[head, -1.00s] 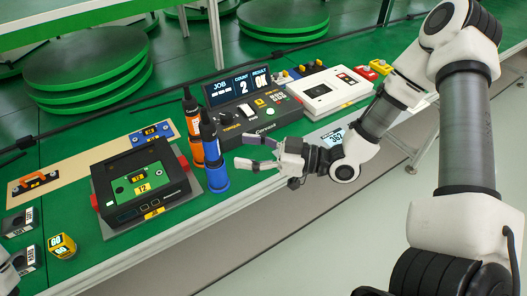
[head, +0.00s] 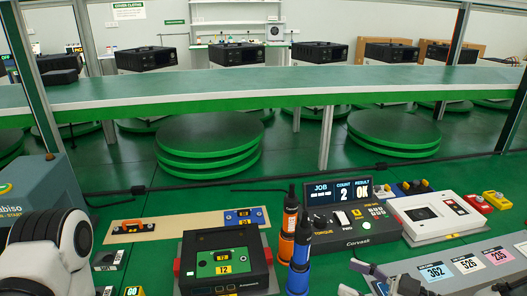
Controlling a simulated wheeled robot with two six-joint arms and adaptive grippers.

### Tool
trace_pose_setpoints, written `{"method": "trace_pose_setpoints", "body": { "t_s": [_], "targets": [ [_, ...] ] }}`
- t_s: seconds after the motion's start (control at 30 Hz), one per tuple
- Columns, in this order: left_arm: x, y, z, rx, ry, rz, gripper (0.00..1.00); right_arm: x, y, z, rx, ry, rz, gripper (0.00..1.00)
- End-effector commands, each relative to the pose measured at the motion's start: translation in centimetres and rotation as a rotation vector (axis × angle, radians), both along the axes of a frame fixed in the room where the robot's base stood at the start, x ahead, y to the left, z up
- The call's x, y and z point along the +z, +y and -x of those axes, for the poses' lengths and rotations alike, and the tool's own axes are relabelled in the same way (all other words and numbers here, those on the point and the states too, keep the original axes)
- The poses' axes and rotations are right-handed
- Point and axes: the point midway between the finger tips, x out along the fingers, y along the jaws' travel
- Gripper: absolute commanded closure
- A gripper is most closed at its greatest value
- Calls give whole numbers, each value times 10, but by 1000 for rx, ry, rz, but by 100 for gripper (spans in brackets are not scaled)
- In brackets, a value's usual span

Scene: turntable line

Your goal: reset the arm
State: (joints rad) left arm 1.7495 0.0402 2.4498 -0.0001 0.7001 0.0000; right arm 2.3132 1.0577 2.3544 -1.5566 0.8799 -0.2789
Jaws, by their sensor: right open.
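My right gripper (head: 354,278) shows at the bottom edge of the head view, with its two fingers apart and nothing between them. It is just right of the blue screwdriver (head: 300,262) and in front of the control console (head: 350,230). Most of my right arm is cut off below the picture. My left arm (head: 45,250) shows only as white and dark links at the lower left; its gripper is out of view.
An orange screwdriver (head: 288,222) stands behind the blue one. A black fixture (head: 226,262) is to their left, a white device (head: 437,217) right of the console.

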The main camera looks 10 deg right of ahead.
Motion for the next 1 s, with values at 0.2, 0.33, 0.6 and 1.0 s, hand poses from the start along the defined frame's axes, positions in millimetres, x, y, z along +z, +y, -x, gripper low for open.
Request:
{"method": "trace_pose_setpoints", "body": {
  "t_s": [0.2, 0.33, 0.6, 1.0],
  "targets": [
    [22, 0, 0, 0, 0, 0, 35, -81, 55, 47, 179, 341, 198, 36],
    [32, 0, 0, 0, 0, 0, 35, -158, 73, 94, 128, 739, 369, 36],
    [39, 0, 0, 0, 0, 0, 35, -240, 26, 177, -386, 1312, 683, 36],
    [38, 0, 0, 0, 0, 0, 35, -242, -8, 185, -697, 1443, 654, 36]
  ]
}}
